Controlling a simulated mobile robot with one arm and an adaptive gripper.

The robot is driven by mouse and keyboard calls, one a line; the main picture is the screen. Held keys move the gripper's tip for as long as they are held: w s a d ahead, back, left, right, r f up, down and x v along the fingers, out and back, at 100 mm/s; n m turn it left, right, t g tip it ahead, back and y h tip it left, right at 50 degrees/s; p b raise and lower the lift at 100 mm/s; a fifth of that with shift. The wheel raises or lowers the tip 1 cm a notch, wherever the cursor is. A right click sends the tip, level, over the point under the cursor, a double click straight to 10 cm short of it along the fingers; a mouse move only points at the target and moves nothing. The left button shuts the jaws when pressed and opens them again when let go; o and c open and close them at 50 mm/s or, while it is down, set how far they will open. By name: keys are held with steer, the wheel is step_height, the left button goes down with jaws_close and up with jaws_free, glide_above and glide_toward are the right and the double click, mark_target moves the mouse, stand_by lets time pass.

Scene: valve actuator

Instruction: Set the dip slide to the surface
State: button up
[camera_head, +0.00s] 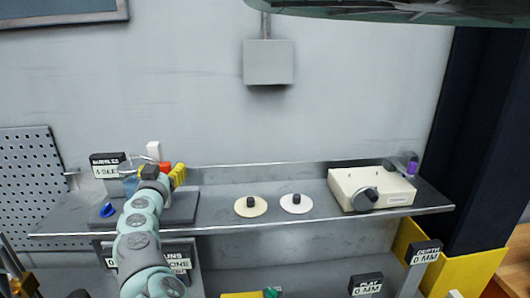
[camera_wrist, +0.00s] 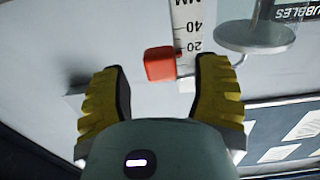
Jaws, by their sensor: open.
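A red block (camera_wrist: 160,64), which seems to be the dip slide, sits at a white upright scale (camera_wrist: 187,25) marked 20, 40 and MM. The block also shows in the head view (camera_head: 165,167) on the left of the shelf, partly hidden by my gripper. My gripper (camera_wrist: 160,88) is open, with one yellow finger on each side of the block's line. The block appears just beyond the fingertips, with gaps on both sides. In the head view my gripper (camera_head: 160,173) is at the shelf's left end. Whether any finger touches the block cannot be told.
A label reading BUBBLES (camera_head: 107,165) and a blue-tinted vessel (camera_head: 131,185) stand close to my gripper. A round metal plate (camera_wrist: 257,37) is near it. The shelf (camera_head: 320,220) carries two knobbed discs and a cream box (camera_head: 372,190).

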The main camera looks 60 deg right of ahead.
steer(key=shift+w+d, duration=0.35)
steer(key=shift+w, duration=0.1)
steer(key=shift+c, duration=0.2)
